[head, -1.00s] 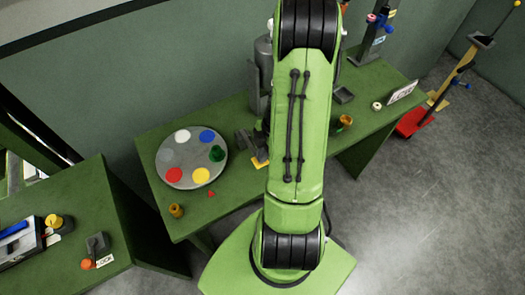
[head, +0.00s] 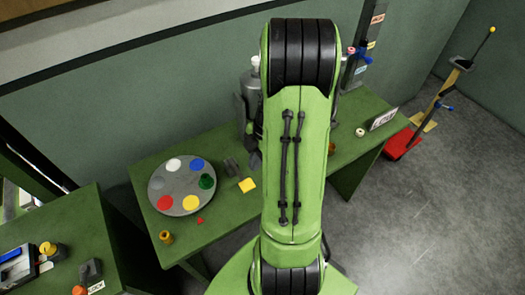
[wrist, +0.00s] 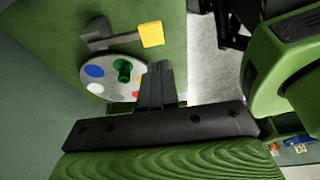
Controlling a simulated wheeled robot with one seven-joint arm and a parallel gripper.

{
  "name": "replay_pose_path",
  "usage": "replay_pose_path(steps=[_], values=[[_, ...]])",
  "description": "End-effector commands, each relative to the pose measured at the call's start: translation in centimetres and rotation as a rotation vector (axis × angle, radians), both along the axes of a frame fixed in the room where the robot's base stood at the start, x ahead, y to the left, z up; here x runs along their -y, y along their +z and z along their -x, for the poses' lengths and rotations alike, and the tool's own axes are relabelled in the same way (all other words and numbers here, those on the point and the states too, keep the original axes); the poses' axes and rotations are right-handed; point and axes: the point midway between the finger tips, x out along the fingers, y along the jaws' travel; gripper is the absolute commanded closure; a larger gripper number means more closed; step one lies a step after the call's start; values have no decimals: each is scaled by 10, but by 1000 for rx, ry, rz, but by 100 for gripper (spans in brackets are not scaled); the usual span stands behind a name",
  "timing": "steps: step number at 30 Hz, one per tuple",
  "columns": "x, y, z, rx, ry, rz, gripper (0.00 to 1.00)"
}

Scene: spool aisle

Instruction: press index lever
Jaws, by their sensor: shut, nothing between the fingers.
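The index lever appears to be the grey piece with a yellow pad (head: 247,185) just right of the round grey disc (head: 181,187). The disc carries several coloured spots and a green peg. In the wrist view the yellow pad (wrist: 151,34) sits on a grey bar, with the disc (wrist: 112,92) below it. My gripper (wrist: 158,72) is shut and empty, its dark fingers overlapping the disc's edge in that view and apart from the pad. In the head view my arm hides part of the gripper.
The disc and lever are on a green bench (head: 222,217). A small brass-coloured piece (head: 166,237) and a red button (head: 200,220) are near its front edge. Another green bench (head: 82,228) stands at left. A red-based stand (head: 398,143) is on the open floor at right.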

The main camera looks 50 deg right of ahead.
Motion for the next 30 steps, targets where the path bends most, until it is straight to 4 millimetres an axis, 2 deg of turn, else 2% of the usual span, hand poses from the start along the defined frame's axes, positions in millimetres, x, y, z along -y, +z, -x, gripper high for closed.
replay_pose_path(steps=[3,8,30], values=[[6,22,3,2,-1,3,100],[10,35,6,1,-1,0,100],[10,35,6,-1,0,0,100]])
